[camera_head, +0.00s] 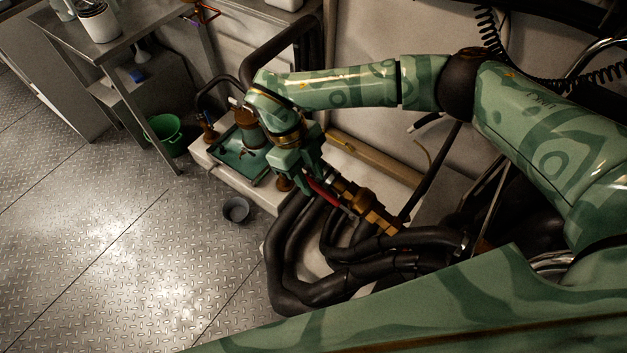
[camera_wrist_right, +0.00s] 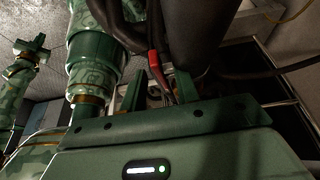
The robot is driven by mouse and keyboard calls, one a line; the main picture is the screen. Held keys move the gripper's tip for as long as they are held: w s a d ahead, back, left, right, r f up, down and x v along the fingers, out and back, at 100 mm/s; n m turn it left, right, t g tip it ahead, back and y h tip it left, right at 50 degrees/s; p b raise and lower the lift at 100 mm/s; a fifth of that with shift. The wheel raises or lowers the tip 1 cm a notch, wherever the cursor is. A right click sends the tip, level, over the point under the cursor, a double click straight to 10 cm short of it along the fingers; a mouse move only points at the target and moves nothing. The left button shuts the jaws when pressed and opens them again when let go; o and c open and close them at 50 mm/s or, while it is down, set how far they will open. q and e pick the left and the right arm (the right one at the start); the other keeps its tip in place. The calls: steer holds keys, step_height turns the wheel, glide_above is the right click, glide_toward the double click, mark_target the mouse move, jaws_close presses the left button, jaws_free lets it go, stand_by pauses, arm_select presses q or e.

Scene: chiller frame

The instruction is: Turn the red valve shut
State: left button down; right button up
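The red valve handle (camera_head: 322,190) is a short red lever beside a brass valve body (camera_head: 368,208) among thick black hoses. My right gripper (camera_head: 309,178) is at the lever's near-left end in the head view. In the right wrist view my right gripper (camera_wrist_right: 160,90) has its two green fingers apart, and the red handle (camera_wrist_right: 155,66) shows beyond and between them. No finger clearly touches it. A green jointed end (camera_wrist_right: 32,48) at the far left of that view looks like my left gripper; its fingers are too unclear to read.
A green tray (camera_head: 240,150) with a brown-topped canister stands left of my right gripper. A small dark cup (camera_head: 236,210) sits on the tread-plate floor. A green bucket (camera_head: 163,130) stands by a metal bench (camera_head: 105,45). Black hoses (camera_head: 290,250) crowd below the valve; the floor at left is clear.

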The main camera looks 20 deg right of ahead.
steer(key=shift+x, duration=1.05)
jaws_close()
